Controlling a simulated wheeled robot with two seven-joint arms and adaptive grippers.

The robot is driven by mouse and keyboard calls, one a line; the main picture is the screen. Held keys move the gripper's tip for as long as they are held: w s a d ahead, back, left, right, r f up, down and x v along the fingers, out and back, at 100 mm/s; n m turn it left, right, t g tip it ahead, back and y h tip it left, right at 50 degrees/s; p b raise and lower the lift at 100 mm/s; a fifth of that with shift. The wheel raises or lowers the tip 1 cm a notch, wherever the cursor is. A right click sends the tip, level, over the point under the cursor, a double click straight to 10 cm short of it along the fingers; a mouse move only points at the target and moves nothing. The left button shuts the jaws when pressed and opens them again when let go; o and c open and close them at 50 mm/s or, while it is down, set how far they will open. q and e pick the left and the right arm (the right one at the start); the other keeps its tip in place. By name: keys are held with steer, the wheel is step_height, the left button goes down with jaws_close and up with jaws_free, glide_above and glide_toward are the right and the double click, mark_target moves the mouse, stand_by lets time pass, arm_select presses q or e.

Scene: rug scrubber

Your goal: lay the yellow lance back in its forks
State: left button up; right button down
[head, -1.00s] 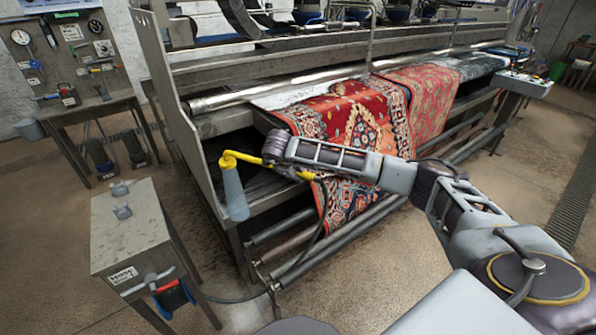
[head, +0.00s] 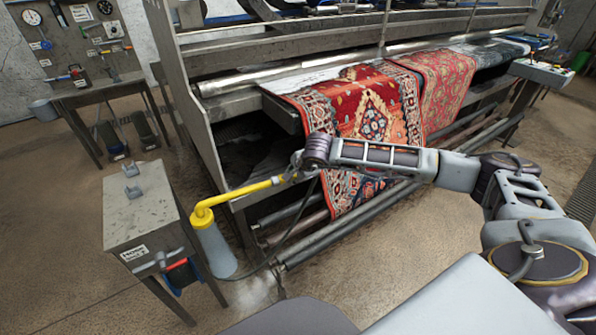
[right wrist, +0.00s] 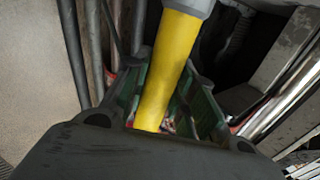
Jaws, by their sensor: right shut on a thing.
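The yellow lance (head: 240,192) is in the grip of my right gripper (head: 287,174), which is shut on it. It runs left from the jaws and bends down into a grey-blue cone-shaped head (head: 215,250). The cone hangs just right of the grey metal stand (head: 138,215). Two small metal forks, a rear one (head: 131,170) and a front one (head: 132,191), stand empty on its top, left of the lance. In the right wrist view the yellow shaft (right wrist: 168,70) passes between the dark fingers. My left gripper is out of view.
A dark hose (head: 308,215) hangs below my right gripper. The rug machine's side plate (head: 190,120) and a patterned red rug (head: 370,120) are behind. A red and blue item (head: 180,270) hangs on the stand's front. The stand top around the forks is bare.

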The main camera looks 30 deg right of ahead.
steer(key=s+a+n+g+y, duration=0.3)
steer(key=a+n, duration=0.2)
steer(key=n, duration=0.4)
steer(key=s+a+f+n+g+y, duration=0.1)
steer(key=s+a+n+g+y, duration=0.2)
steer(key=n, duration=0.6)
steer(key=a+g+y, duration=0.1)
steer(key=a, duration=0.1)
steer(key=shift+s+a+n, duration=0.3)
steer(key=shift+s+a, duration=0.05)
steer(key=shift+a, duration=0.05)
stand_by(0.5)
steer(key=shift+d, duration=0.25)
steer(key=shift+d+f, duration=0.1)
steer(key=shift+d, duration=0.05)
stand_by(0.4)
